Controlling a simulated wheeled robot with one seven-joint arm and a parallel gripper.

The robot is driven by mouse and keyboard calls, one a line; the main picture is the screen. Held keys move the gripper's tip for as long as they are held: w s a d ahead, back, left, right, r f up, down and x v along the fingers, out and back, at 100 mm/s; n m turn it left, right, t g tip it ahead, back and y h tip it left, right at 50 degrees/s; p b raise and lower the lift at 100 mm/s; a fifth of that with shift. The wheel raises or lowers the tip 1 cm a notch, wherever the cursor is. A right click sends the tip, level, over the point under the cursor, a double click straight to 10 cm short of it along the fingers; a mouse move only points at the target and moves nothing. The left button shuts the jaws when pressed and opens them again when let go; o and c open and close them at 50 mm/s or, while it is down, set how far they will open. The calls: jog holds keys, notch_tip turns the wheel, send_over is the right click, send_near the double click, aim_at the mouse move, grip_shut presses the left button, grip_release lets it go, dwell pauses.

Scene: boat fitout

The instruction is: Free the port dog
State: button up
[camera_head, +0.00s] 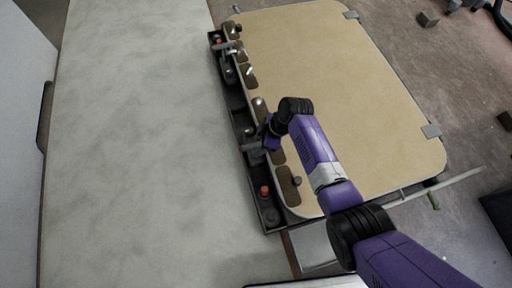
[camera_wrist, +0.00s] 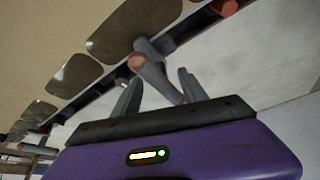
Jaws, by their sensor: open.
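A tan hatch panel (camera_head: 335,85) with rounded corners lies beside a dark rail (camera_head: 235,98) that carries several grey dogs. No label shows which dog is the port one. My gripper (camera_head: 259,144) is over the lower half of the rail, beside one grey dog lever (camera_head: 251,147). In the wrist view, my gripper (camera_wrist: 160,76) is open, with one finger on either side of this grey lever (camera_wrist: 153,68). The lever has a dull reddish round end (camera_wrist: 137,62). Whether either finger touches it cannot be told. In the head view my wrist partly hides the lever.
A red knob (camera_head: 265,190) stands lower on the rail, and another red knob (camera_head: 218,41) near its top. Dark oval plates (camera_head: 289,186) line the panel's edge. A wide pale surface (camera_head: 140,140) left of the rail is clear. Small blocks (camera_head: 428,19) lie on the floor.

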jog(key=shift+b+x, duration=0.65)
jog(key=shift+x, duration=1)
